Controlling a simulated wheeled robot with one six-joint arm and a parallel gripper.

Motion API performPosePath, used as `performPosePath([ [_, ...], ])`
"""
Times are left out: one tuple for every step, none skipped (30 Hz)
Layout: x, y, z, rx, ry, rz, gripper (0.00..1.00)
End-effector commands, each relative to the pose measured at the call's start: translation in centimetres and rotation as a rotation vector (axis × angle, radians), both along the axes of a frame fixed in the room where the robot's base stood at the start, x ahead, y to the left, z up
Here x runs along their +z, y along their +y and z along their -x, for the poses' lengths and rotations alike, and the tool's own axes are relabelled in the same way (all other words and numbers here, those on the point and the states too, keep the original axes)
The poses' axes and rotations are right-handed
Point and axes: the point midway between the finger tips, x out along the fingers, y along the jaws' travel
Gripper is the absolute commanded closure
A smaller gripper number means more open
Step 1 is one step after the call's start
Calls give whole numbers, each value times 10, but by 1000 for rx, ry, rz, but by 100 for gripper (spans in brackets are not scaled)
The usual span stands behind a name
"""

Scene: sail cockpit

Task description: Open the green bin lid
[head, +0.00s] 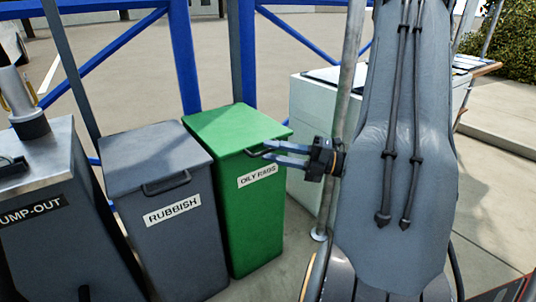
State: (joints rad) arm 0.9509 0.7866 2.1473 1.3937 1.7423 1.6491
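The green bin (258,215) stands upright in the middle of the head view, with an "OILY RAGS" label on its front. Its green lid (225,128) lies flat and closed on top. A dark handle (256,153) sits at the lid's front edge, partly hidden by the fingers. My gripper (267,150) comes in from the right, at the lid's front right edge. Its two fingers point left with a gap between them, their tips at the handle. It looks open; I cannot tell whether the fingers touch the handle.
A grey "RUBBISH" bin (185,240) with its lid closed stands close on the left. Left of that is a metal-topped "PUMP-OUT" unit (30,215). A pale box (308,105) stands behind to the right. Blue framework (185,60) rises behind the bins.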

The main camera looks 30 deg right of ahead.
Motion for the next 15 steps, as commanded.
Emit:
performPosePath([
  [0, 5, -4, 1, 0, 0, 72],
  [0, 7, -6, 2, 0, 0, 72],
  [1, 9, -8, 2, 0, 0, 72],
  [1, 11, -9, 2, 0, 0, 72],
  [1, 11, -10, 1, -1, 1, 72],
  [2, 12, -11, 0, 0, 1, 72],
  [2, 13, -11, 0, 0, 1, 72],
  [2, 13, -12, 0, 0, 1, 72],
  [2, 13, -12, 0, 1, 1, 72],
  [2, 13, -12, 0, 1, 1, 72],
  [2, 13, -12, 0, 1, 1, 72],
  [2, 13, -12, 0, 1, 1, 72],
  [2, 13, -12, 0, 1, 1, 72],
  [2, 13, -12, 0, 1, 1, 72],
  [2, 13, -12, 0, 1, 1, 78],
])
